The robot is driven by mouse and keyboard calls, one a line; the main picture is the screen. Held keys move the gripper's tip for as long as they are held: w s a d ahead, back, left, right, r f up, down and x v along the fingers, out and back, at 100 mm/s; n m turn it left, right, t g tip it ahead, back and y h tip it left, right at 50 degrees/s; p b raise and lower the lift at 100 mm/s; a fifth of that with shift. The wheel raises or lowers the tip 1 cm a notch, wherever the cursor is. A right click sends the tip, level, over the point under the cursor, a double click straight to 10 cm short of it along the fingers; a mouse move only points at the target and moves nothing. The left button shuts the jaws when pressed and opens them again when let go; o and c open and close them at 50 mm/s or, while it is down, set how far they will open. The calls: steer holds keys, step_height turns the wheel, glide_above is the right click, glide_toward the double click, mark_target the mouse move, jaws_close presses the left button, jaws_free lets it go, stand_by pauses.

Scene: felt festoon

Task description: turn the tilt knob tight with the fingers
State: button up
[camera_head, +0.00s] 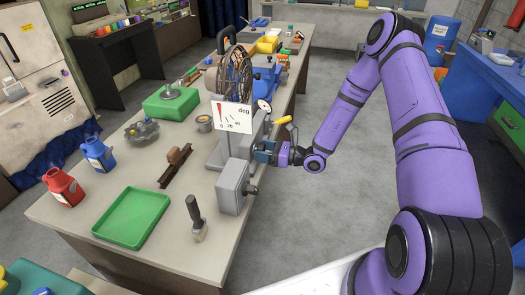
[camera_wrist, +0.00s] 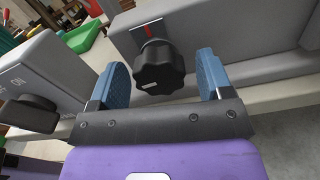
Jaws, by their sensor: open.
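The tilt knob (camera_wrist: 159,68) is black with a lobed rim and a small white mark, on the face of a grey machine (camera_wrist: 260,35). A plate with a red mark sits just above it in the wrist view. My gripper (camera_wrist: 163,75) is open, with one blue finger on each side of the knob. A gap shows on both sides, wider at the right finger. In the head view my gripper (camera_head: 265,151) is at the right side of the grey machine (camera_head: 228,154), and the knob cannot be made out there. The machine carries a white "deg" scale (camera_head: 231,116) on top.
Another black knob (camera_wrist: 30,113) is at the left in the wrist view. A green tray (camera_head: 134,216), a black-handled tool (camera_head: 196,215), a brown bar (camera_head: 175,166) and red (camera_head: 64,187) and blue bottles stand on the bench. The floor right of the bench is clear.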

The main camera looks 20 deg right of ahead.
steer(key=shift+w+a, duration=0.1)
steer(key=shift+a, duration=0.1)
steer(key=c, duration=0.9)
steer(key=m, duration=0.4)
steer(key=shift+m, duration=0.4)
steer(key=m, duration=0.4)
steer(key=shift+m, duration=0.3)
steer(key=m, duration=0.5)
steer(key=shift+m, duration=2.5)
